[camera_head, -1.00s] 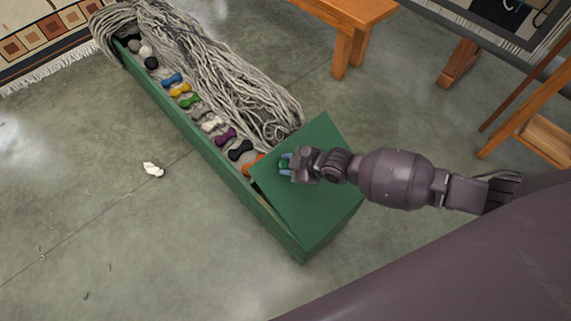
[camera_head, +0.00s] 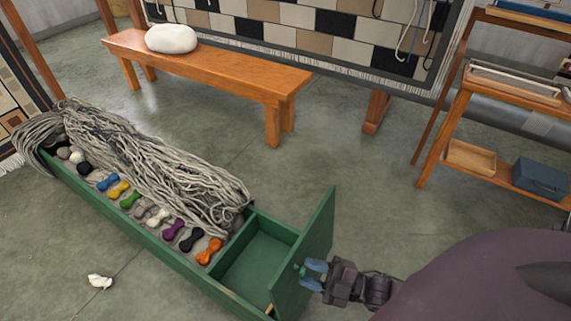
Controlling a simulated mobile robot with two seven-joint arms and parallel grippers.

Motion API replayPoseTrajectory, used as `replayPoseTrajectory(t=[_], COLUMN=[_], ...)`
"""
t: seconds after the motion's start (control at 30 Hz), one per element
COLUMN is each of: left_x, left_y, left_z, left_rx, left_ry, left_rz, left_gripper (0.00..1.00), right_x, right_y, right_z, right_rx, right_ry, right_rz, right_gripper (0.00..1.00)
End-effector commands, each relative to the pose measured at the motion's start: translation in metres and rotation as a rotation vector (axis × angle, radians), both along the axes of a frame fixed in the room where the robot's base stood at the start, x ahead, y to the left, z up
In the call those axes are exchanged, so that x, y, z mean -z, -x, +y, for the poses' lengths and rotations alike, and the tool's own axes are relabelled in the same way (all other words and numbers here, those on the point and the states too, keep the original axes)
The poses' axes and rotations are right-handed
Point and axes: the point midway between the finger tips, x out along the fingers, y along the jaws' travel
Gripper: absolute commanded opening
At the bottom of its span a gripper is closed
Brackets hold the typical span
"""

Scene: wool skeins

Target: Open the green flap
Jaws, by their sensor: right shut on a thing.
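The green flap (camera_head: 314,239) stands steeply raised at the right end of the long green box (camera_head: 172,252). The end compartment (camera_head: 250,268) beneath it is uncovered, and the part I can see looks empty. My right gripper (camera_head: 309,272) is on the flap's right-hand outer face, shut on its small green handle (camera_head: 298,269). The fingers partly hide the handle. My left gripper is not in view.
Grey wool (camera_head: 165,165) and several coloured skeins, such as an orange one (camera_head: 209,252), fill the rest of the box. A wooden bench (camera_head: 210,72) stands behind, a shelf (camera_head: 455,110) at right. Floor between is clear.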

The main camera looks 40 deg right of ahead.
Motion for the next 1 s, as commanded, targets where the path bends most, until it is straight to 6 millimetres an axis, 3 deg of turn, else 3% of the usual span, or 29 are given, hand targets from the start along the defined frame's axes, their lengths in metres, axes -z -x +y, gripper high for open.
replayPoseTrajectory(t=[0.1,0.4,1.0], left_x=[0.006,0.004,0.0], left_y=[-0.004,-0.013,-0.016], left_z=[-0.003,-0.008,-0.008], left_rx=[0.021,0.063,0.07], left_ry=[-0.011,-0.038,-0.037], left_rz=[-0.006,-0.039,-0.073], left_gripper=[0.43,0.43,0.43], right_x=[0.011,0.017,0.019], right_y=[0.024,0.057,0.069], right_z=[-0.008,-0.02,-0.026], right_rx=[0.003,0.002,0.0], right_ry=[-0.029,-0.079,-0.1], right_rz=[-0.06,-0.205,-0.277], right_gripper=[0.0,0.0,0.0])
